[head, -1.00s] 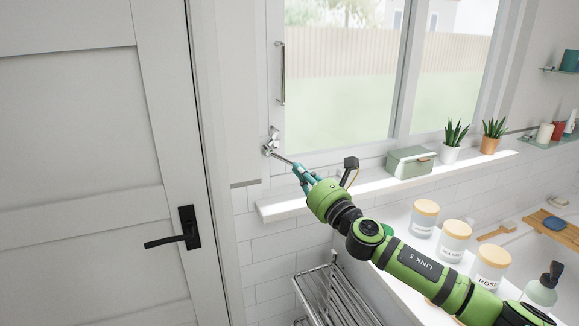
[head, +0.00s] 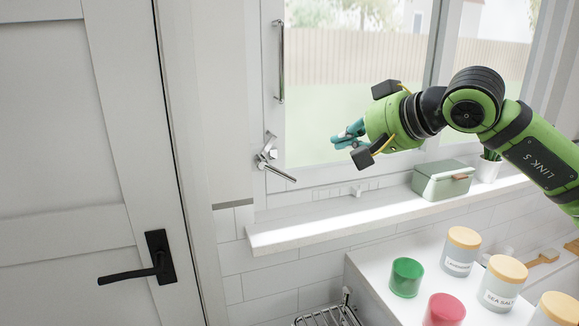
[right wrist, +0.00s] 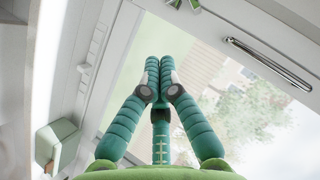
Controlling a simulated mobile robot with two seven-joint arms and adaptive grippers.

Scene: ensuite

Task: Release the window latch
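The window latch (head: 268,158) is a small metal fitting on the white window frame, at the lower left of the glass. Its lever slants down to the right, away from the plate. My right gripper (head: 340,137) is in front of the glass, right of the latch and a little higher, apart from it. Its teal fingers are drawn together at the tips with nothing between them; the right wrist view shows the same fingertips (right wrist: 152,75). A shiny metal piece, possibly the latch (right wrist: 185,4), is cut by the top edge there. My left gripper is not in view.
A vertical bar handle (head: 282,62) is on the frame above the latch. The sill (head: 330,222) below holds a green box (head: 440,182) and a potted plant. Jars (head: 462,250) and green and red cups (head: 407,277) stand lower right. A door (head: 60,160) is at left.

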